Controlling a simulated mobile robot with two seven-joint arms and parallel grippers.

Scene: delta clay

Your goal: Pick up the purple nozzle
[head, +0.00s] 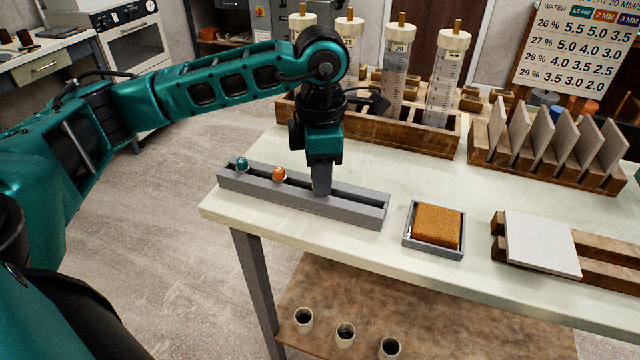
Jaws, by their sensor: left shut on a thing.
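My left gripper (321,180) points straight down into the grey slotted rack (376,212) near the front edge of the table. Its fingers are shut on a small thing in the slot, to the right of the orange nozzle. The fingers hide that thing. No purple nozzle shows anywhere else in the rack, so what is held fits the purple nozzle, though its colour cannot be seen. A teal nozzle (242,164) and an orange nozzle (279,173) stand in the rack to the left of the gripper. My right gripper is not in view.
A tray with a brown sponge (437,225) and a white tile on a wooden stand (541,243) lie to the right. Behind are a wooden rack of tall cylinders (396,85) and a rack of upright tiles (545,140). Several cups stand on the lower shelf.

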